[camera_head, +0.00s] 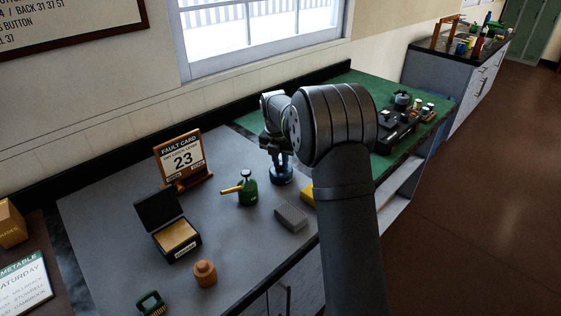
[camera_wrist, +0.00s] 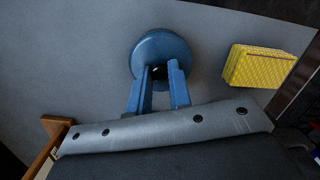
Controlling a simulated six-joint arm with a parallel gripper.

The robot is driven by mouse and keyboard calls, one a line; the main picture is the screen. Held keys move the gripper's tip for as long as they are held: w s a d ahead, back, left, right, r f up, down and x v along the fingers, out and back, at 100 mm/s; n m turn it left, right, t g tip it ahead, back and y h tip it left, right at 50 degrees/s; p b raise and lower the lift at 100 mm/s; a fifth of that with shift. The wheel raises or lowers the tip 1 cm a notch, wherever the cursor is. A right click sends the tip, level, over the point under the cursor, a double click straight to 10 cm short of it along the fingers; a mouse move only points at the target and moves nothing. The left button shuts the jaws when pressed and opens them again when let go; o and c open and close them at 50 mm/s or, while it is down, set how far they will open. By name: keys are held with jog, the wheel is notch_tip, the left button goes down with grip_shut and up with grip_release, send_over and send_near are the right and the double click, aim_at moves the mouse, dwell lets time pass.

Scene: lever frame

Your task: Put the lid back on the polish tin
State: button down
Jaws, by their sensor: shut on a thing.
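A round blue lid (camera_wrist: 160,42) lies just beyond my fingertips in the wrist view. My gripper (camera_wrist: 160,72) is shut on it near its middle, where a small dark spot with a light edge shows between the fingers. In the head view my gripper (camera_head: 279,157) points down at the blue round polish tin (camera_head: 282,176) on the grey bench top. The lid and the tin's top cannot be told apart there, so I cannot tell whether the lid touches the tin. The lid hides what is beneath it in the wrist view.
A yellow sponge (camera_wrist: 266,67) lies right of the lid. A grey block (camera_head: 291,216) and a green oil can (camera_head: 247,190) with a yellow spout stand nearby. An open black box (camera_head: 178,239), a card stand (camera_head: 182,157) and a brown jar (camera_head: 205,274) are further left.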

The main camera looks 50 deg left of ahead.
dwell(0.3)
jog(key=c, duration=0.8)
grip_release()
jog(key=shift+o, duration=0.2)
jog(key=shift+r, duration=3.5)
grip_shut()
